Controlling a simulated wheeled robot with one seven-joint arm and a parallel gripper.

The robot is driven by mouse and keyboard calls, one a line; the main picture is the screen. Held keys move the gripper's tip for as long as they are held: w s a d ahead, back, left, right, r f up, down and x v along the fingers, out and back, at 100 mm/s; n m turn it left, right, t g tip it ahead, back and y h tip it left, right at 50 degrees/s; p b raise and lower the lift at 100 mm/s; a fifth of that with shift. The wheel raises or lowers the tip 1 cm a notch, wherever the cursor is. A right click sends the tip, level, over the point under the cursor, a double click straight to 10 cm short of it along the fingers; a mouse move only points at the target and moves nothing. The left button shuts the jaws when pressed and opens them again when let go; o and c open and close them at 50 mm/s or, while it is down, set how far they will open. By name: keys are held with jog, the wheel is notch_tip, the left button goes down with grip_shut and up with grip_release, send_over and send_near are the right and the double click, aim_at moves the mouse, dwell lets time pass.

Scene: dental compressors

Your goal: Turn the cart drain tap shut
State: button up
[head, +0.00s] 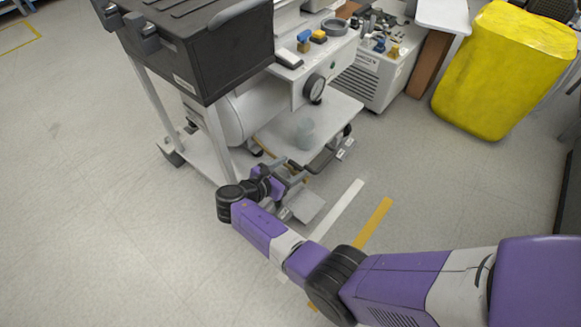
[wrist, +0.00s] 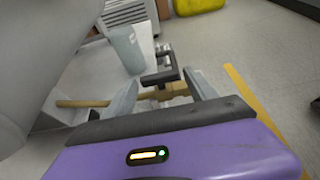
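The cart (head: 330,105) carries a white compressor tank (head: 235,115) above a low white shelf. A brass-coloured pipe (wrist: 85,103) runs out from under the tank in the wrist view, passing left to right near my fingertips. I take it for the drain line; the tap lever itself is not clearly told apart. My gripper (head: 287,178) is low beside the cart's near edge. In the wrist view my gripper (wrist: 161,93) has its two fingers wide apart, with the pipe's end showing between or just beyond them. I cannot tell whether they touch it.
A dark bar handle (wrist: 162,76) sits just beyond my fingers. A translucent grey cup (head: 304,132) stands on the low shelf. A black case (head: 205,45) overhangs the tank at left. A yellow bin (head: 505,70) stands back right. The floor at left is clear.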

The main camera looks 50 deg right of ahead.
jog(key=shift+o, duration=0.5)
jog(key=shift+r, duration=0.1)
jog(key=shift+a+r, duration=0.15)
jog(key=shift+a, duration=0.05)
jog(key=p+v, duration=0.3)
jog(key=v, duration=0.4)
jog(key=shift+a, duration=0.2)
